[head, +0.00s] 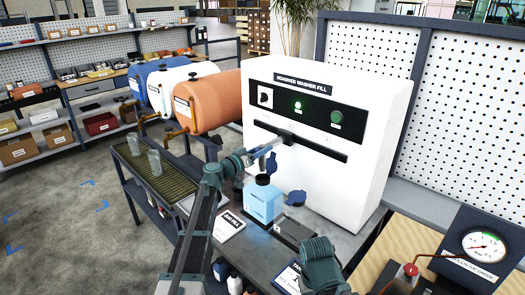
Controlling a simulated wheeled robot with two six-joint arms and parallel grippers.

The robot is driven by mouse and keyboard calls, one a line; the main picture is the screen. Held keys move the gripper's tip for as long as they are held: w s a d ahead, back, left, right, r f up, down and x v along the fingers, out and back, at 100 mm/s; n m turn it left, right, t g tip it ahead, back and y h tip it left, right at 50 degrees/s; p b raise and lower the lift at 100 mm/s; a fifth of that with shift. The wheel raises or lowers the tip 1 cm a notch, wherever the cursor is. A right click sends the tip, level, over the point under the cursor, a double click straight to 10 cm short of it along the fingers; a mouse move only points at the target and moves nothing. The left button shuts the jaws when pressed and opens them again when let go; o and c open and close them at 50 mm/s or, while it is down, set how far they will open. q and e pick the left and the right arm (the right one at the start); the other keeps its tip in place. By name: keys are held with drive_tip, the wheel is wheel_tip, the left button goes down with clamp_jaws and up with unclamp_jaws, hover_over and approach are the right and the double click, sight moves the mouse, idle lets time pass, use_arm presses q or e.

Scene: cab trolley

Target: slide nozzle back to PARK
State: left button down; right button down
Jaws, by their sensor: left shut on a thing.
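The white washer fill machine (375,105) stands at the back of the worktop, with a dark horizontal slot (325,153) across its front. My left gripper (275,148) is shut at the left part of this slot, on what looks like the nozzle (271,163), a small blue piece hanging there. The gripper hides much of the nozzle and its mount. A light-blue container (262,203) stands below, with a dark opening on top. I cannot read a PARK mark.
A blue cap (296,198) is right of the container. Orange (215,100), white and blue drums lie to the left, above a slatted tray (165,180) with two clear cups. A pressure gauge (484,246) stands at right. A printed card (229,225) lies left of the container.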

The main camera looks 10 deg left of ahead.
use_arm(q)
drive_tip(key=w+a, duration=0.7)
drive_tip(key=a, duration=0.4)
drive_tip(key=shift+w, duration=0.15)
drive_tip(key=shift+a, duration=0.1)
drive_tip(key=shift+c, duration=2)
unclamp_jaws()
drive_tip(key=v, duration=1.3)
drive_tip(key=shift+s+a, duration=0.2)
drive_tip(key=shift+s, duration=0.15)
